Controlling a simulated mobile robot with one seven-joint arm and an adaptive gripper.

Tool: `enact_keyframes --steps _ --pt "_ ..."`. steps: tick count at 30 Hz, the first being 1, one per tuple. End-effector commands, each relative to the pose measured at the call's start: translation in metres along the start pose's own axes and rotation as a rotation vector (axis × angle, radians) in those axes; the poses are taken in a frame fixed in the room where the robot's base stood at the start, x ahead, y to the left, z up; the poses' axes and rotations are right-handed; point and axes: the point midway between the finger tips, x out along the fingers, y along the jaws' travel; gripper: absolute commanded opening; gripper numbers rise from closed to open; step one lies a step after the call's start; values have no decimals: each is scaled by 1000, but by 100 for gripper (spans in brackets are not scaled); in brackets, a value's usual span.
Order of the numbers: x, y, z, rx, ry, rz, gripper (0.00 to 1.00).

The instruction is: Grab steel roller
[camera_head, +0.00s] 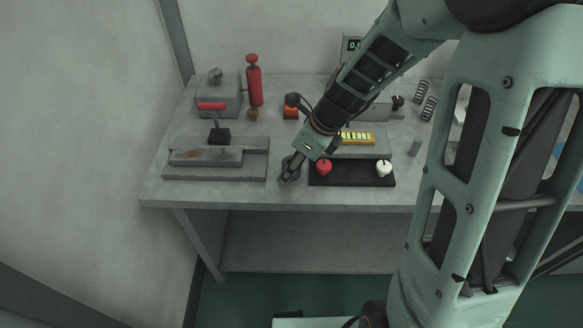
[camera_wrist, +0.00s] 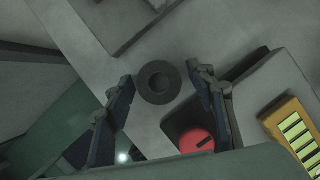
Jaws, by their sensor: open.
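A dark grey round piece with a hole in its middle, which looks like the steel roller (camera_wrist: 146,90), stands on the grey table between the two fingers of my gripper (camera_wrist: 162,78) in the wrist view. My gripper is open, with one finger on each side of the roller and a visible gap to each. In the head view my gripper (camera_head: 290,172) points down near the table's front edge, just left of the black tray. There the gripper mostly hides the roller.
The black tray (camera_head: 346,181) holds a red knobbed piece (camera_head: 323,168) and a white one (camera_head: 384,168); the red one is close to my right finger in the wrist view. A grey stepped block (camera_head: 215,172) lies left.

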Motion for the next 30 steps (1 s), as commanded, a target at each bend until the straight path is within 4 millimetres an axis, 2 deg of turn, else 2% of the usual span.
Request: enact_keyframes --steps 2,12,15,23,30 --pt "0 0 0 0 0 0 49" --pt "-1 0 0 0 0 -1 12" --pt "-1 0 0 0 0 -1 4" --pt "-2 -1 0 0 0 -1 3" --pt "-15 -4 3 0 0 -2 3"
